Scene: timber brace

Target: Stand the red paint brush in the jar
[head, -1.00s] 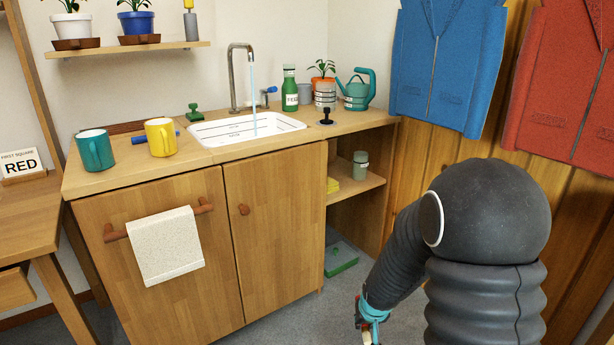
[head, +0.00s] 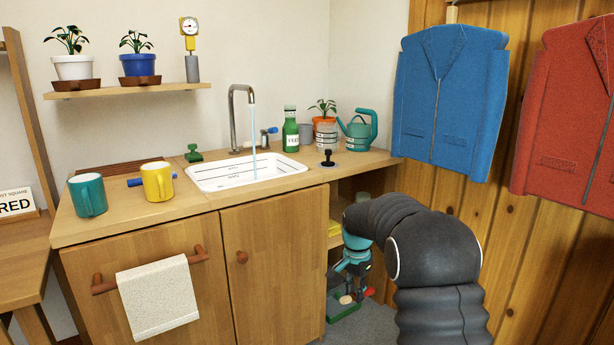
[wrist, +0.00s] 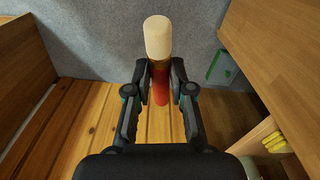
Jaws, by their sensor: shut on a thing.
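My gripper (wrist: 160,82) is shut on the red paint brush (wrist: 160,88), gripping it near the middle. In the wrist view its thick cream end points away at the top and its red part shows between and below the fingers. In the head view my gripper (head: 352,282) hangs low before the open shelf bay, right of the cabinet door; the brush's cream end (head: 346,299) shows there. A clear, dark-banded container (head: 326,137), seemingly the jar, stands upright on the counter before an orange plant pot. I cannot see into it.
A black-knobbed stopper (head: 327,159), a green bottle (head: 290,129) and a teal watering can (head: 359,131) stand near the jar. The sink (head: 245,172) has running water. The counter edge and shelf bay are beside my arm.

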